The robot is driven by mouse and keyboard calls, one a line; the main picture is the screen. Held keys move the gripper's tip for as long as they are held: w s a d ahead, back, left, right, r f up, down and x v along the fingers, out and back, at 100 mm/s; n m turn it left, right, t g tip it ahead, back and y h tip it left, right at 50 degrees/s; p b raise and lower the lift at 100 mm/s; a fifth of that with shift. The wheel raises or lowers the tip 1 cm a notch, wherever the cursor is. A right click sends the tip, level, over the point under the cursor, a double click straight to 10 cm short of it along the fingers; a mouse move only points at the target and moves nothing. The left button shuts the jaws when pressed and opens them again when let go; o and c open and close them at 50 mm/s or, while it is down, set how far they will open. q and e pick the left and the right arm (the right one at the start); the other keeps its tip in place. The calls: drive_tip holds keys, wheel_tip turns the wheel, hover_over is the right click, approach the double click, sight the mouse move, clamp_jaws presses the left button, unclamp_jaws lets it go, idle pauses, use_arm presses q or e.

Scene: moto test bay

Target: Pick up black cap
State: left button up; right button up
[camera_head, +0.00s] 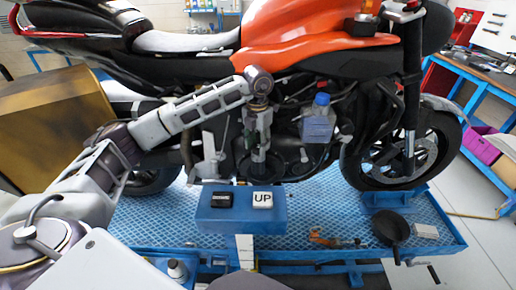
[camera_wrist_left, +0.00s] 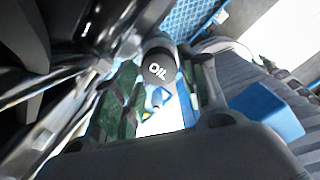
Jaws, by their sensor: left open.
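The black cap (camera_wrist_left: 158,70), round with white "OIL" lettering, sits on the motorcycle's lower engine side in the left wrist view. My left gripper (camera_wrist_left: 164,88) is open, with its green-padded fingers on either side of the cap. I cannot tell whether either finger touches it. In the head view my left gripper (camera_head: 258,168) points down in front of the engine, and I cannot make out the cap there. My right gripper is not in view.
The orange motorcycle (camera_head: 310,50) stands on a blue lift platform (camera_head: 330,208). A blue box (camera_head: 240,222) carries a black button and a white "UP" button. A clear blue-capped bottle (camera_head: 318,125) is right of my gripper. A black pan (camera_head: 391,227) lies at the platform's front right.

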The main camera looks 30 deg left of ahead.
use_arm(q)
drive_tip(key=shift+f, duration=0.65)
drive_tip(key=shift+c, duration=0.4)
drive_tip(key=c, duration=0.4)
drive_tip(key=shift+r, duration=0.15)
